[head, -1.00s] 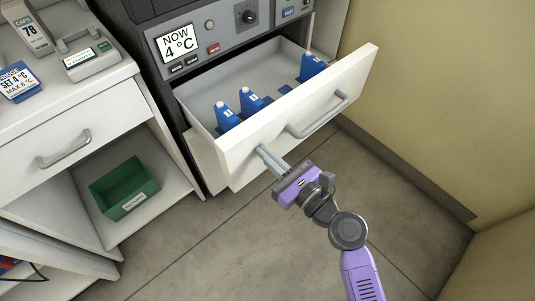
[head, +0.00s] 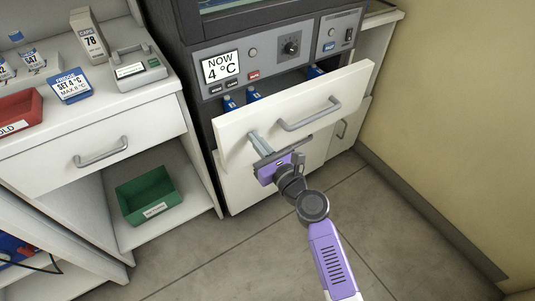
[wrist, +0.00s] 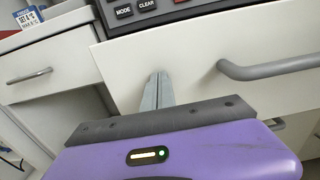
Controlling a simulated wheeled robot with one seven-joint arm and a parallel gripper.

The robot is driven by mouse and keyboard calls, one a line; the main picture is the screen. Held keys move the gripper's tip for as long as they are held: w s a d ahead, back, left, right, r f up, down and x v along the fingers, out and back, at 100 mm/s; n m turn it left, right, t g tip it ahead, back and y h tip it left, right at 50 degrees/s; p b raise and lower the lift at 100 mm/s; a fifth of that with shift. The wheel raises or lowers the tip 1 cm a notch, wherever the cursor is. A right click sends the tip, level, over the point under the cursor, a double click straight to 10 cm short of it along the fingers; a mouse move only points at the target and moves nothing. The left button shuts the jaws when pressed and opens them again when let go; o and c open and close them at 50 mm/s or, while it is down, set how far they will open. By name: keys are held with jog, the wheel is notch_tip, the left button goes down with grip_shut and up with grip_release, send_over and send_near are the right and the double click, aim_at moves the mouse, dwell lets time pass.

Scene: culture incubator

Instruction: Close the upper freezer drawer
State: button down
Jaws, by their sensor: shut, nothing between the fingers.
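The upper freezer drawer (head: 296,110) has a white front and a grey bar handle (head: 309,113). It still stands out a little from the cabinet, with blue bottles (head: 253,94) partly showing over its top edge. My gripper (head: 256,138) is shut and empty, its fingertips at the left part of the drawer front, left of the handle. In the wrist view the closed fingers (wrist: 157,92) point at the white front, left of the handle (wrist: 270,69). Whether they touch it or sit just short of it, I cannot tell.
The control panel (head: 281,55) with a 4 °C display is above the drawer. A lower white front (head: 262,183) is below it. A white bench (head: 90,150) with a green bin (head: 151,194) stands left. A yellow wall (head: 450,130) is right; the floor in front is clear.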

jog(key=b+x, duration=0.3)
jog(key=x, duration=0.6)
jog(key=shift+r, duration=0.15)
jog(key=shift+w+a, duration=0.1)
jog(key=shift+w, duration=0.05)
